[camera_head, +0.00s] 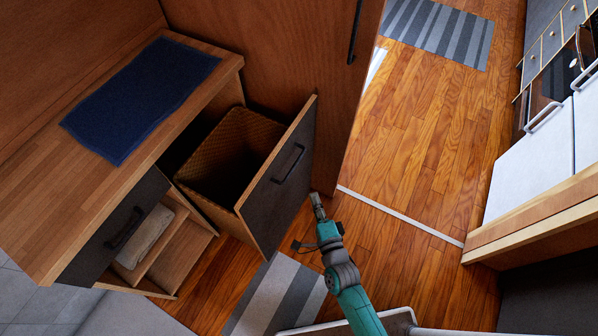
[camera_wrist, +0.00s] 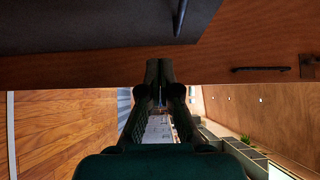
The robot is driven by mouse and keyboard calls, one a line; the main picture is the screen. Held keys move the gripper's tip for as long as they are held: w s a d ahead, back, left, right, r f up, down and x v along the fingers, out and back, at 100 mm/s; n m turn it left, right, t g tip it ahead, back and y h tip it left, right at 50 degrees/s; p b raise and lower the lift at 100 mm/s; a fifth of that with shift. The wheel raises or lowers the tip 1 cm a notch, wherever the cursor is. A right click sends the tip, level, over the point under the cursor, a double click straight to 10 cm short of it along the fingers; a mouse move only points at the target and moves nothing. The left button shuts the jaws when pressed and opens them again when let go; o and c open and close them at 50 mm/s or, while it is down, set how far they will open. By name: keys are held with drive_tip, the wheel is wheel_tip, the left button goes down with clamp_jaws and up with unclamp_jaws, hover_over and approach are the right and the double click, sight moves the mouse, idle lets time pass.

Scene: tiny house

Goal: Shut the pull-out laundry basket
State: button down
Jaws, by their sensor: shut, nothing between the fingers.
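The pull-out laundry basket (camera_head: 232,155) is a woven brown bin behind a dark front panel (camera_head: 279,183) with a black bar handle (camera_head: 288,163). It stands pulled out from the wooden cabinet in the head view. My gripper (camera_head: 316,199) is shut and empty, just right of the panel's right edge in the picture. In the wrist view, my gripper (camera_wrist: 159,70) points toward a wooden surface, with a dark panel (camera_wrist: 90,25) and part of a black handle (camera_wrist: 180,17) above. I cannot tell whether the fingertips touch anything.
A wooden counter (camera_head: 215,78) with a blue towel (camera_head: 140,95) is at left. Below it are another dark drawer front (camera_head: 113,232) and open shelves (camera_head: 175,262). A tall wooden door (camera_head: 270,45) stands behind. A striped rug (camera_head: 275,300) lies on the floor; floor at right is clear.

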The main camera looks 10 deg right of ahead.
approach(290, 157)
drive_tip(key=w+d, duration=0.2)
drive_tip(key=w, duration=0.2)
drive_tip(key=shift+w+a, duration=1.1)
drive_tip(key=shift+a, duration=0.25)
